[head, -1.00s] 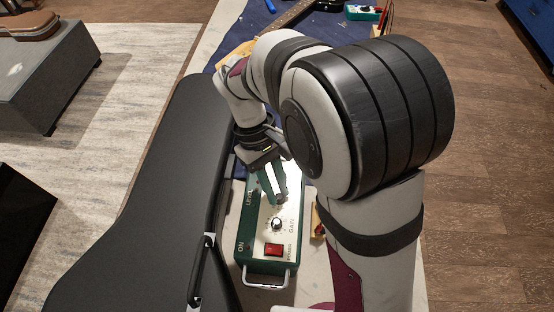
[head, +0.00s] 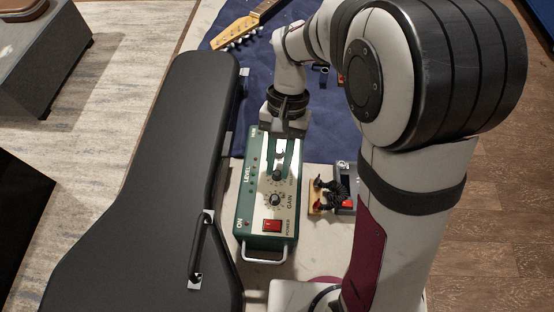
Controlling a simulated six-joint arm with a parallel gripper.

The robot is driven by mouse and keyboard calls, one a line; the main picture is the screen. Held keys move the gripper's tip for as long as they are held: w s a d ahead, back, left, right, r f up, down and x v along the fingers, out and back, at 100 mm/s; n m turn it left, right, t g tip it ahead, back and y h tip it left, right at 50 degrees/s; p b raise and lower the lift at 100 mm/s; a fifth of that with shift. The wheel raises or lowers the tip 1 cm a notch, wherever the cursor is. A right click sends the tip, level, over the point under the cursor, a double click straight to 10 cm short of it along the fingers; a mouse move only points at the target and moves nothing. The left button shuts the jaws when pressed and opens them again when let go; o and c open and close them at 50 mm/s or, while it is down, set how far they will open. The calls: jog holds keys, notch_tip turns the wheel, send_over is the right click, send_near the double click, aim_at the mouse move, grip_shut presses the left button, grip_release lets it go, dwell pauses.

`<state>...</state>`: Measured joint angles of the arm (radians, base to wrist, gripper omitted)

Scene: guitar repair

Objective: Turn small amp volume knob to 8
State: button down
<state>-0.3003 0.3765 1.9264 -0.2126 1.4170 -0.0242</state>
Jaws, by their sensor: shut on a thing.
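The small amp (head: 244,216) is a green box with a pale control panel, lying in the middle of the head view. Its panel carries the word LEVEL, a black GAIN knob (head: 274,199) and a red POWER switch (head: 271,226). Another dark knob, the volume knob (head: 278,176), sits just above the GAIN knob. Its label and the setting of its pointer are too small to read. My gripper (head: 279,169) reaches down over the upper panel and is shut on this knob. It hides part of the panel above the knob.
A black guitar case (head: 150,190) lies close along the amp's left side. A small stand with black and red parts (head: 332,194) is at the amp's right. A guitar headstock (head: 238,30) lies on the blue cloth (head: 300,20) behind.

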jog(key=m, duration=0.2)
jog(key=m+t+y, duration=0.1)
jog(key=m, duration=0.1)
jog(key=shift+d+m+y, duration=0.2)
jog(key=shift+m+y, duration=0.1)
jog(key=m, duration=0.2)
jog(key=m+t+y, duration=0.1)
jog(key=m, duration=0.1)
jog(key=shift+s+d, duration=0.15)
jog(key=shift+s, duration=0.05)
jog(key=m+t, duration=0.1)
jog(key=m, duration=0.1)
jog(key=m+y, duration=0.1)
jog(key=m, duration=0.2)
jog(key=shift+s+t, duration=0.2)
jog(key=shift+t, duration=0.2)
jog(key=m+t, duration=0.1)
jog(key=m, duration=0.3)
jog(key=shift+s+m+t, duration=0.2)
jog(key=shift+m+t, duration=0.2)
jog(key=c, duration=0.8)
grip_release()
jog(key=shift+o, duration=0.2)
